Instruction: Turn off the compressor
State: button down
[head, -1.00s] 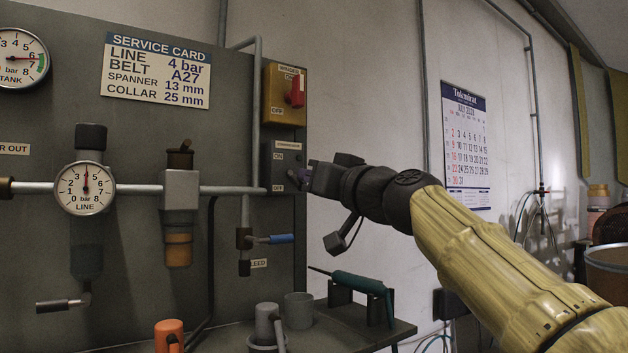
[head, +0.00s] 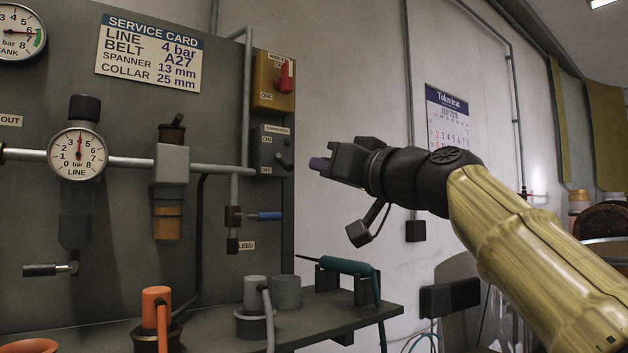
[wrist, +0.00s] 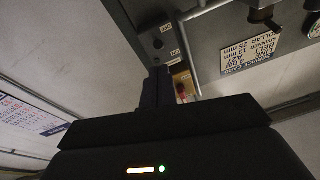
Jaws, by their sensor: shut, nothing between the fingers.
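The compressor switch (head: 276,150) is a grey box on the right edge of the dark panel, with an ON label above an OFF label. Its dark lever (head: 285,162) slants down to the right, its tip near the height of the OFF label. My gripper (head: 319,164) is shut and empty, to the right of the switch and apart from it. In the wrist view my closed fingers (wrist: 156,86) point up toward the grey switch box (wrist: 158,42); the lever is not clear there.
A yellow box with a red handle (head: 285,77) sits just above the switch. A blue-handled bleed valve (head: 268,216) is below. A shelf (head: 330,308) holds a green tool (head: 345,265) and cups.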

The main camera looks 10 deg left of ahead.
jog(key=b+v, duration=0.1)
jog(key=v, duration=0.1)
jog(key=shift+s+d+f, duration=0.15)
jog(key=shift+s+d, duration=0.05)
jog(key=shift+d, duration=0.1)
dwell(0.4)
